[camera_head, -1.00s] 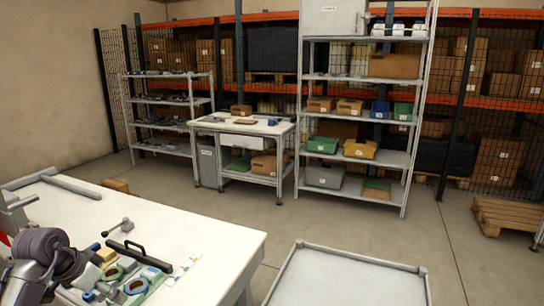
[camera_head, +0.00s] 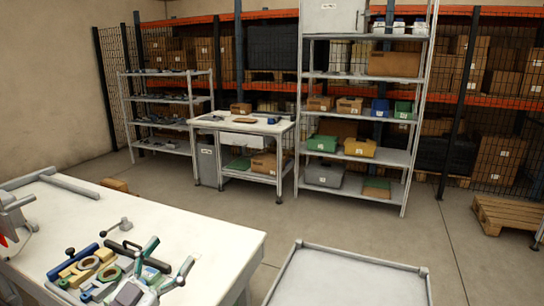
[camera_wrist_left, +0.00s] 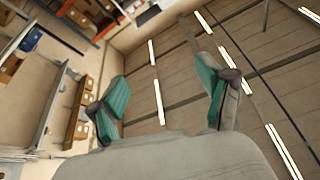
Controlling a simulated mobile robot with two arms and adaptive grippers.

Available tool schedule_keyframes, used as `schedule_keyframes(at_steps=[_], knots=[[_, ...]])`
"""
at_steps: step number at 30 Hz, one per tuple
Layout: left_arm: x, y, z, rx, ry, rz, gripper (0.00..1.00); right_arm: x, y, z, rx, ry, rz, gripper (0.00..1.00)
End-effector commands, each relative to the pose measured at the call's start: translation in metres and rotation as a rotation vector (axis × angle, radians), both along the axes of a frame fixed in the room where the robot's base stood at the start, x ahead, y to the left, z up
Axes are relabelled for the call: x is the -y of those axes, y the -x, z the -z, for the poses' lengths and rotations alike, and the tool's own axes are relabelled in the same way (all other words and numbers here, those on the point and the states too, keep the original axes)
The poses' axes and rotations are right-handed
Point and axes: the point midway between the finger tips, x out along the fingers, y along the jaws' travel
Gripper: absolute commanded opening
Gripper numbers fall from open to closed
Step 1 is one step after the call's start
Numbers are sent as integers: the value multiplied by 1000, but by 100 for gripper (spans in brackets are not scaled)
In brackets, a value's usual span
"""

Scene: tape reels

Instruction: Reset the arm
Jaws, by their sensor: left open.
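My left gripper (camera_head: 173,252) stands over the front right of the items on the white table (camera_head: 185,225), fingers pointing up and apart. In the left wrist view my left gripper (camera_wrist_left: 160,80) shows two green-padded fingers spread wide with nothing between them. The gripper hides part of the items near the front edge. My right gripper is not in view.
A blue bar-like tool (camera_head: 72,262) and a small grey lever piece (camera_head: 118,226) lie on the table. A grey tray-like surface (camera_head: 350,275) stands to the right. Shelves (camera_head: 350,185) and a workbench (camera_head: 243,126) are farther back.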

Motion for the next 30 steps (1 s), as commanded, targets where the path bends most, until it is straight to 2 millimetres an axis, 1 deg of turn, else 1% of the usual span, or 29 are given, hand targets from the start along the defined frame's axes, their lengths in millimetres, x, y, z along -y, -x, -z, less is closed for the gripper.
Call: schedule_keyframes(at_steps=[1, 2, 3, 5, 6, 7, 8, 9, 10, 11, 12, 13, 15, 18, 21, 24, 30], knots=[[-13, 8, 4, -4, 73, -103, 78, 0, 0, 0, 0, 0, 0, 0], [-24, 11, 8, -16, 110, -174, 78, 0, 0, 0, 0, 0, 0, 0], [-39, 17, 17, -50, 153, -272, 78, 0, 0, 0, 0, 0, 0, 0], [-59, 27, 39, -137, 200, -413, 78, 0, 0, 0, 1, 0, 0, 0], [-71, 35, 59, -221, 219, -500, 78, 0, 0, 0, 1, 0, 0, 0], [-78, 43, 76, -293, 226, -560, 78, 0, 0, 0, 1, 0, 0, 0], [-83, 52, 94, -375, 225, -613, 78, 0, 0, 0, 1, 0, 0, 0], [-88, 67, 121, -495, 214, -673, 78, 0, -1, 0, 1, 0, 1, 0], [-88, 79, 140, -588, 201, -704, 78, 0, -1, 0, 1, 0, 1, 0], [-87, 91, 159, -680, 182, -727, 78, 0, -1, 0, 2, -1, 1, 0], [-84, 108, 181, -795, 152, -743, 78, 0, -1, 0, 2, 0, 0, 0], [-81, 121, 195, -874, 129, -747, 78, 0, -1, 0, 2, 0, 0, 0], [-71, 148, 221, -1030, 72, -735, 78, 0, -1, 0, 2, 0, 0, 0], [-55, 182, 247, -1209, -1, -691, 78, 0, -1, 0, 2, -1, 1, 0], [-40, 213, 264, -1349, -69, -629, 78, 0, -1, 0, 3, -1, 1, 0], [-26, 240, 275, -1464, -132, -559, 78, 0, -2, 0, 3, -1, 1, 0], [1, 293, 287, -1654, -250, -394, 78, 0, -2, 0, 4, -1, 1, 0]])
